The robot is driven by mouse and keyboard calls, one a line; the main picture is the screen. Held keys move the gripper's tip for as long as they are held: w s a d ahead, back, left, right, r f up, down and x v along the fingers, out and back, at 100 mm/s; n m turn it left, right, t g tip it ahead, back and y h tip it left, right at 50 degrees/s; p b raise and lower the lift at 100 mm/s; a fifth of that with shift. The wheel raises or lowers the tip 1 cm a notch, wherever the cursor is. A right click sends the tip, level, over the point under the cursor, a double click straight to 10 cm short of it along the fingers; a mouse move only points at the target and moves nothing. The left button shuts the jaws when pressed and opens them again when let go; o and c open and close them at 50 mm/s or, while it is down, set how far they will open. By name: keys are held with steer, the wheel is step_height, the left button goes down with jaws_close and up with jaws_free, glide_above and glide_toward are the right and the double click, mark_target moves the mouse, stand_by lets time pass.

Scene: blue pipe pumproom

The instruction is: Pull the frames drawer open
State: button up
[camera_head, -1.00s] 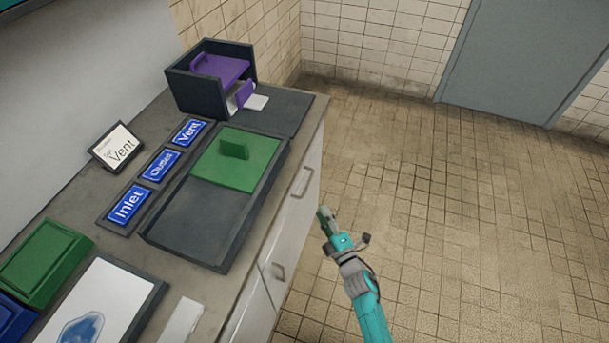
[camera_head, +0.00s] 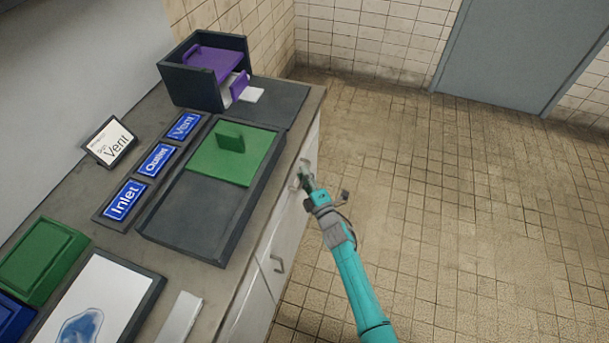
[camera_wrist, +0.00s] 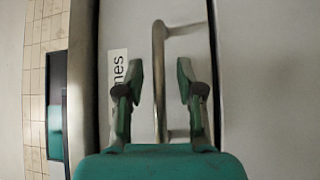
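The frames drawer (camera_wrist: 188,16) has a pale grey front and a label (camera_wrist: 118,70) whose visible letters read "mes". Its metal bar handle (camera_wrist: 159,55) runs lengthwise in the wrist view. My gripper (camera_wrist: 160,78) is open, with one finger on each side of the handle bar; neither finger visibly grips it. In the head view my gripper (camera_head: 304,180) is at the upper drawer front under the counter's right edge and partly covers the handle. The drawer looks closed.
A second handle (camera_head: 278,263) is on the front nearer the camera. On the counter are a dark tray (camera_head: 190,215) with a green sliding lid (camera_head: 245,160), blue signs (camera_head: 157,160) and a dark box (camera_head: 195,85) with purple parts. The tiled floor to the right is clear.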

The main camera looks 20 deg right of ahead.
steer(key=shift+w, duration=0.1)
jaws_close()
stand_by(0.3)
